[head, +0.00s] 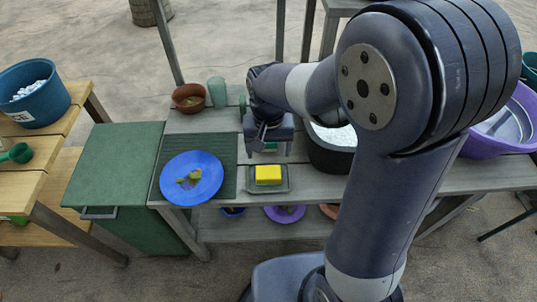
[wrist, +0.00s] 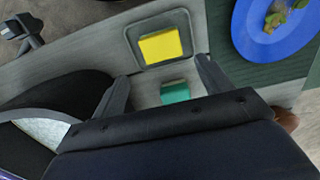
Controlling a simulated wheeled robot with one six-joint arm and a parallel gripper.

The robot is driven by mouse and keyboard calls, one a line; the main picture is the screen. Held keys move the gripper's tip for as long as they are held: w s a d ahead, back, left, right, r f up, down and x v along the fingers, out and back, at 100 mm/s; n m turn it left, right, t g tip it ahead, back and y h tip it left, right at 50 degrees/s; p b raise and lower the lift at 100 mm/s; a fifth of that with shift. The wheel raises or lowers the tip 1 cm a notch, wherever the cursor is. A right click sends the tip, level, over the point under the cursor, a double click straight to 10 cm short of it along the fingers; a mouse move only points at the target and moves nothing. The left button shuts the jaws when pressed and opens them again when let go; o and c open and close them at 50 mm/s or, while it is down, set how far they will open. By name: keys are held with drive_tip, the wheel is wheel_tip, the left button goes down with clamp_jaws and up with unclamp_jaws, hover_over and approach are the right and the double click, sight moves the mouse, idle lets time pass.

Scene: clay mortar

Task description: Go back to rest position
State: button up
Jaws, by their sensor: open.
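My gripper (head: 268,152) is open and points down above the grey table in the head view. In the wrist view its two fingers (wrist: 162,69) are spread apart with nothing held between them. A small teal block (head: 270,147) lies below the gripper, partly hidden by it; it also shows between the fingers in the wrist view (wrist: 175,92). A yellow sponge (head: 268,174) rests on a small grey tray (head: 283,188) in front of the gripper, apart from it.
A blue plate (head: 208,165) with food scraps lies on a dark green mat (head: 228,155) at left. A brown bowl (head: 188,98) and a green cup (head: 217,92) stand behind. A dark pot (head: 328,158) with white contents is close right. A purple basin (head: 490,146) stands far right.

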sight(268, 173)
idle(0.3)
wheel_tip(268, 173, down, 13)
drive_tip(key=shift+r+b, duration=0.2)
drive_tip(key=shift+b, duration=0.65)
drive_tip(key=shift+w+r+p, duration=0.1)
drive_tip(key=shift+r+p, duration=0.2)
drive_tip(key=shift+r, duration=0.65)
